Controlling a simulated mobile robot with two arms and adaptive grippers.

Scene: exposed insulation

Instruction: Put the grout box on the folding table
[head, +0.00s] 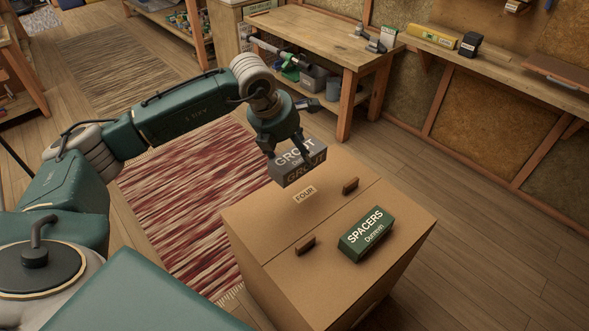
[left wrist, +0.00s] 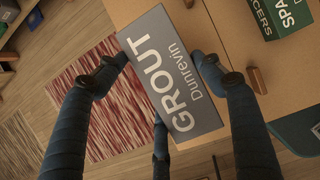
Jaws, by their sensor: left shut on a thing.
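The grout box (head: 299,176) is a grey box with white GROUT lettering. My left gripper (head: 288,156) is shut on it, and the box shows between the fingers in the left wrist view (left wrist: 172,75). The box is at the far edge of a large brown carton (head: 260,222) marked FOUR, seemingly above its top; the exact gap is hard to tell. I cannot pick out a table that is clearly a folding one. My right gripper is not in view.
A green spacers box (head: 366,234) lies on the carton, near two brown handles (head: 350,186). A wooden workbench (head: 300,30) with a lower shelf stands behind. A long wall counter (head: 500,70) runs at right. A red striped rug (head: 180,200) covers floor left of the carton.

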